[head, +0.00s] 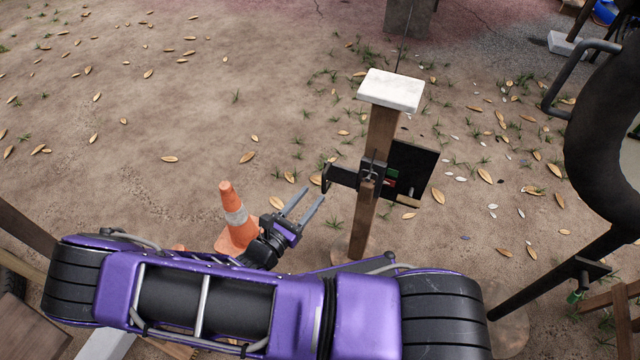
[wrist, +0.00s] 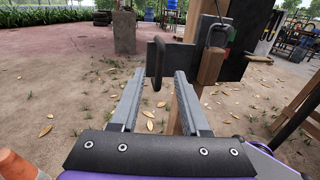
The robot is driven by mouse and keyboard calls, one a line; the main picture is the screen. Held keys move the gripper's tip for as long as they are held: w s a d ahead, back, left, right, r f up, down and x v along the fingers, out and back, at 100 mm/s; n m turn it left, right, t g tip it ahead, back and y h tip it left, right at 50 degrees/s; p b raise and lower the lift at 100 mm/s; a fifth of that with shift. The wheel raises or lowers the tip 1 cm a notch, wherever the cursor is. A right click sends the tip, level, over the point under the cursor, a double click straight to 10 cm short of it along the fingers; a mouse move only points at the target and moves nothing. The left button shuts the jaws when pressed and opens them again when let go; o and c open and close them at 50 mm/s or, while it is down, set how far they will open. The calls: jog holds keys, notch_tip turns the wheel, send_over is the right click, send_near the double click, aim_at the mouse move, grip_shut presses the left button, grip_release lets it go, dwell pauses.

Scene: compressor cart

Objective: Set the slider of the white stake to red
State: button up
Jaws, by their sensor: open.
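The white stake is a wooden post (head: 378,140) with a white cap (head: 391,88), standing upright in the dirt. A black slider bolt (head: 345,176) is mounted partway up it, with a black plate (head: 412,172) on the right. Small green and red marks show at the bolt's right side. The bolt's handle (head: 325,179) sticks out to the left; the handle also shows in the wrist view (wrist: 155,62). My gripper (head: 311,195) is open and empty, a little below and left of the handle. In the wrist view the handle appears beyond and between the fingertips (wrist: 160,74).
An orange traffic cone (head: 236,218) stands left of my gripper. A dark bent pipe (head: 600,150) rises at the right, with a wooden frame (head: 610,310) below it. A concrete block (head: 408,17) stands behind. Leaf-strewn ground on the left is open.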

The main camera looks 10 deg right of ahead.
jog(key=v, duration=1)
jog(key=shift+s+a, duration=0.25)
